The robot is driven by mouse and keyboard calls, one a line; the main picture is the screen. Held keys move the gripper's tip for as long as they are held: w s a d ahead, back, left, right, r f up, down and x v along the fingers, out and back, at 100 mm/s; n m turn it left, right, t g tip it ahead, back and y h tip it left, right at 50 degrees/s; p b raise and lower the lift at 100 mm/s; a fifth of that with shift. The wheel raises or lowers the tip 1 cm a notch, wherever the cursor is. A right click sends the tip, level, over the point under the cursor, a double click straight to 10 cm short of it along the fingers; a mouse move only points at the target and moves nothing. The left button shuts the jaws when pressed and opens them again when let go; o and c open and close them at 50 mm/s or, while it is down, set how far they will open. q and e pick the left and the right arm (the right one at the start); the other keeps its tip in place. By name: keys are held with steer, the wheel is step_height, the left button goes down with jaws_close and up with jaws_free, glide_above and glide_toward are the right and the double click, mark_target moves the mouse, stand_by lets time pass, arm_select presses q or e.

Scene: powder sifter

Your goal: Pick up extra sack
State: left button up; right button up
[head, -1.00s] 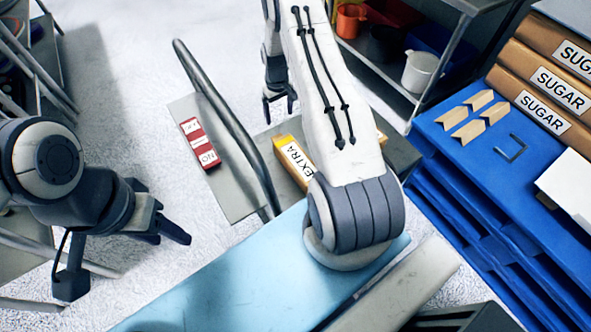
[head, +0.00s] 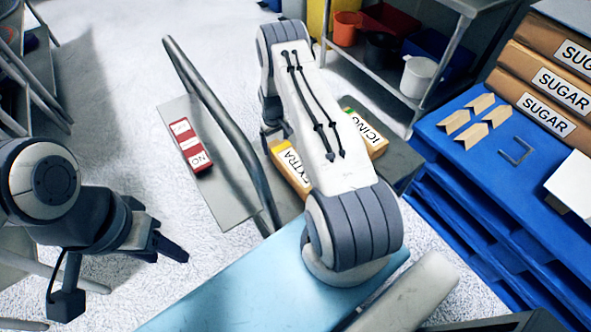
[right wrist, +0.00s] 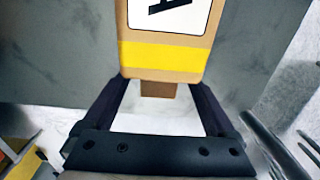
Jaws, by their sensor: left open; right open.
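The extra sack (head: 290,170), tan with a yellow end band and a white EXTRA label, lies on a grey cart surface; my right arm partly covers it. In the right wrist view, the sack's yellow-banded end (right wrist: 162,57) lies just ahead of and between the open fingers of my right gripper (right wrist: 152,98), with no clear grip on it. In the head view, the right gripper (head: 272,130) is at the sack's far end, mostly hidden by my arm. My left gripper (head: 168,248) is open and empty over the floor at left.
An icing sack (head: 371,137) with a green end lies right of the extra sack. A red and white box (head: 190,146) lies on the cart's grey plate beside a bent metal handle (head: 222,110). Sugar sacks (head: 545,110) stack on a blue platform (head: 450,165); a shelf with pots stands behind.

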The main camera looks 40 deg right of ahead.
steer(key=shift+f, duration=0.65)
jaws_close()
steer(key=shift+r, duration=0.1)
steer(key=shift+r, duration=0.1)
